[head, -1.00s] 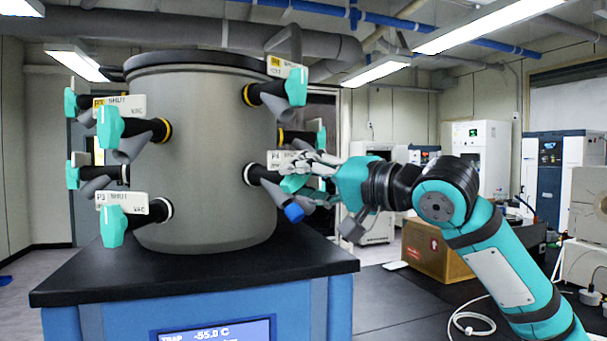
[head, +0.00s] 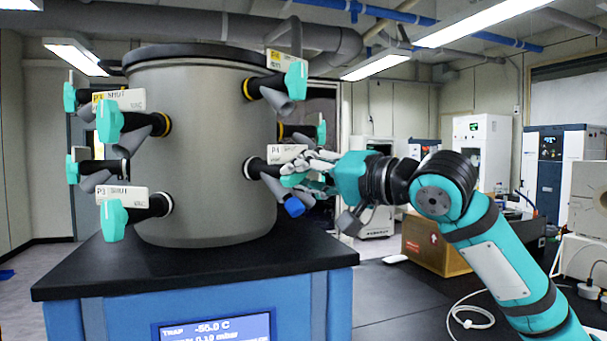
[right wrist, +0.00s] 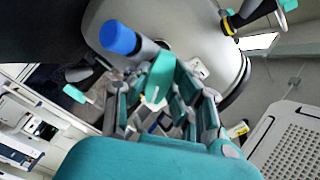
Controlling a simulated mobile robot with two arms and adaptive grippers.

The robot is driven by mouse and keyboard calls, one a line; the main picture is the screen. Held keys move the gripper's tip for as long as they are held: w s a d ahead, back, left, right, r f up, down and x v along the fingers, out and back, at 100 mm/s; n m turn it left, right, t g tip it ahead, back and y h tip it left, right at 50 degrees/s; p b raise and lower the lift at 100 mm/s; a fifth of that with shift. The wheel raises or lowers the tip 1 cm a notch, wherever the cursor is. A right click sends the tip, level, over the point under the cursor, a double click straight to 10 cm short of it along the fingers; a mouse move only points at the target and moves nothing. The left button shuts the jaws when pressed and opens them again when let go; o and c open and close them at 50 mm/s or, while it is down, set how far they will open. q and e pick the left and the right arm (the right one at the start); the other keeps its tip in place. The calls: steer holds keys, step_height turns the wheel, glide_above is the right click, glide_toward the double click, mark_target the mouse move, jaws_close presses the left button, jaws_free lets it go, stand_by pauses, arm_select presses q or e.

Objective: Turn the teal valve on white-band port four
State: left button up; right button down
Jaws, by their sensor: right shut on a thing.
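The white-band port four, with its P4 label (head: 287,153), comes out of the right side of the grey drum (head: 210,140). Its teal valve (head: 292,180) sits between the fingers of my right gripper (head: 306,176), which is shut on it. In the right wrist view the teal valve (right wrist: 160,77) shows between the fingers of the gripper (right wrist: 165,95). A blue-capped grey stub (head: 294,206) hangs below the port, and the cap (right wrist: 118,38) is beside the fingers in the wrist view. The fingers hide part of the valve. My left gripper is not in view.
Other ports with teal valves ring the drum, including a yellow-band one (head: 296,80) above port four and a P3 one (head: 113,218) at lower left. The drum stands on a black-topped blue cabinet (head: 300,262). A cardboard box (head: 436,246) stands behind my right arm.

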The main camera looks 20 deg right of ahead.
steer(key=shift+w+d+n+p, duration=0.1)
steer(key=shift+d+n+p, duration=0.05)
steer(key=shift+n+p, duration=3.3)
steer(key=shift+w+d+n+p, duration=0.1)
steer(key=shift+d+n+p, duration=0.1)
steer(key=shift+n+p, duration=3.3)
steer(key=shift+w+d+n+p, duration=0.15)
steer(key=shift+n+p, duration=1.75)
steer(key=shift+n, duration=3.05)
steer(key=shift+s, duration=0.1)
steer(key=c, duration=1.2)
jaws_free()
steer(key=v, duration=1.2)
